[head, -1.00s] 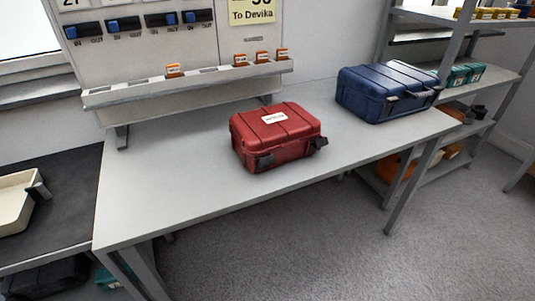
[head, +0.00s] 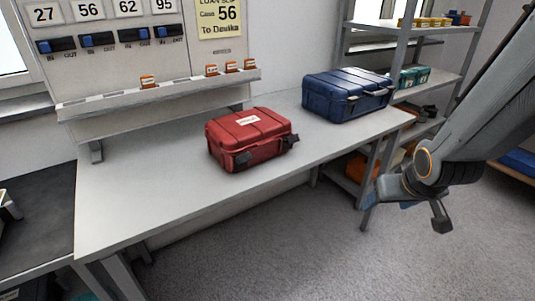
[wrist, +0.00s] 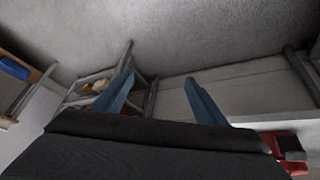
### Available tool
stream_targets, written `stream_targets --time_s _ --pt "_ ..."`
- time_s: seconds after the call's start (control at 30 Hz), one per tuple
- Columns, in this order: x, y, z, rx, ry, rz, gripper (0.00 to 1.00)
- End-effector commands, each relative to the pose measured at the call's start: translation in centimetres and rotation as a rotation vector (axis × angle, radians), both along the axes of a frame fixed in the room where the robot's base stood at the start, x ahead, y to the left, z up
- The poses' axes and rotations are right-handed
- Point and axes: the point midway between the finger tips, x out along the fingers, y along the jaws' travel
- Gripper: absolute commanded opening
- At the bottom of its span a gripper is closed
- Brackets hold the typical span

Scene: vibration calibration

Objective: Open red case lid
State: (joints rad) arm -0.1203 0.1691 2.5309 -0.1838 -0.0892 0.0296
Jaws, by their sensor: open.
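The red case (head: 250,138) sits shut on the grey table (head: 130,205), with a white label on its lid and dark latches on its front side. A corner of the red case (wrist: 290,150) also shows at the lower right of the wrist view. My gripper (head: 392,203) is at the right in the head view, in front of the table's right end and well apart from the case. In the wrist view its two blue fingers (wrist: 158,98) are spread apart with nothing between them.
A blue case (head: 345,94) stands on the table's right end. A rack (head: 405,140) with bins stands beyond it. A sign board with switches and a slotted ledge (head: 160,93) is behind the red case. The table left and front of the red case is clear.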

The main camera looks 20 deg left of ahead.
Motion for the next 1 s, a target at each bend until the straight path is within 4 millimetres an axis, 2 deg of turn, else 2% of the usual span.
stream_targets --time_s 0.03,0.1,0.23,0.3,0.4,0.5,0.6,0.77,1.0 --pt "2.0 2.0 -1.0 0.019 -0.077 0.056 0.66" --pt "4.5 5.0 -1.1 0.060 -0.195 0.135 0.66" --pt "7.3 11.3 -0.6 0.167 -0.400 0.286 0.66" --pt "7.9 14.7 -0.1 0.242 -0.502 0.364 0.66" --pt "7.8 19.1 1.1 0.357 -0.628 0.461 0.66" --pt "6.9 22.4 2.2 0.468 -0.727 0.536 0.66" --pt "5.9 24.5 3.2 0.554 -0.793 0.586 0.66" --pt "4.9 26.0 4.2 0.630 -0.845 0.622 0.66" --pt "6.3 28.3 4.5 0.642 -0.853 0.628 0.66"
